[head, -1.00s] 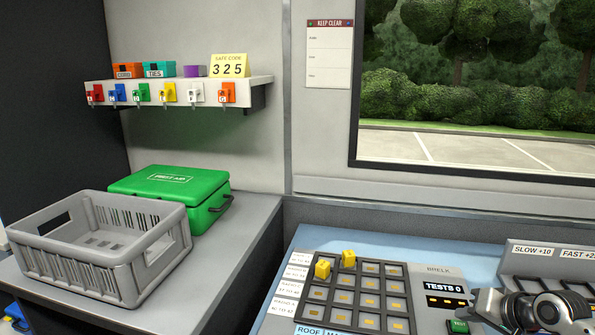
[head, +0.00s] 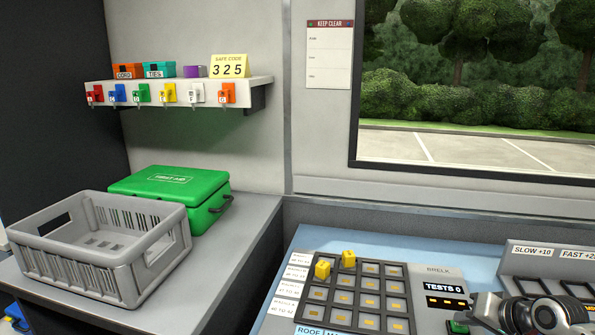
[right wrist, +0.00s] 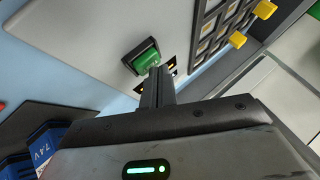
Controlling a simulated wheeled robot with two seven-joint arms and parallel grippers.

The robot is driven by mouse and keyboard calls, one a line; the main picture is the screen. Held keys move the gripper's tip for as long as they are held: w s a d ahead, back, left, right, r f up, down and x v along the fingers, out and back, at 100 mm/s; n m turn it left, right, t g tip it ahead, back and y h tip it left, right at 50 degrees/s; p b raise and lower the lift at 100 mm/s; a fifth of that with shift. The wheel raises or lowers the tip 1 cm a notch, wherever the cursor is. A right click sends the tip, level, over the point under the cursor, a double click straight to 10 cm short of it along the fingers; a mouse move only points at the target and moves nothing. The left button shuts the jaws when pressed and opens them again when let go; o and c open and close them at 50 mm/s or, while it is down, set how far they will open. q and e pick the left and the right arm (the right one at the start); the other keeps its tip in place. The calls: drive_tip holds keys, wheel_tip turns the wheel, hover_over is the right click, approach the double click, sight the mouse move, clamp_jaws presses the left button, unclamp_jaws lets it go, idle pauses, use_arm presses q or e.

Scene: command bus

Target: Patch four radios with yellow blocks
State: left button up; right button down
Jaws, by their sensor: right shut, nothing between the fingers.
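The patch panel (head: 375,262) is a dark grid of square sockets with white row labels at its left. Two yellow blocks stand in its upper left part: one (head: 322,269) in the left column and one (head: 348,258) in the column beside it. They also show in the right wrist view (right wrist: 264,9) (right wrist: 238,40). The display reads TESTS 0 (head: 445,287). My right gripper (head: 463,317) is shut and empty, its tips at the green button (right wrist: 141,56) below the display. I cannot tell whether they touch it. My left gripper is out of view.
A grey crate (head: 110,273) and a green first aid box (head: 205,207) stand on the left counter. A key shelf (head: 180,92) with a note reading 325 is on the wall. Blue boxes marked 7.4V (right wrist: 40,147) show in the right wrist view.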

sight(464, 328)
drive_tip(key=shift+f, duration=0.25)
idle(0.5)
drive_tip(key=shift+r, duration=0.1)
drive_tip(key=shift+r+p, duration=0.6)
drive_tip(key=shift+p, duration=0.3)
wheel_tip(464, 328, up, 3)
drive_tip(key=p, duration=0.3)
drive_tip(key=shift+r+p, duration=0.7)
drive_tip(key=shift+r, duration=0.8)
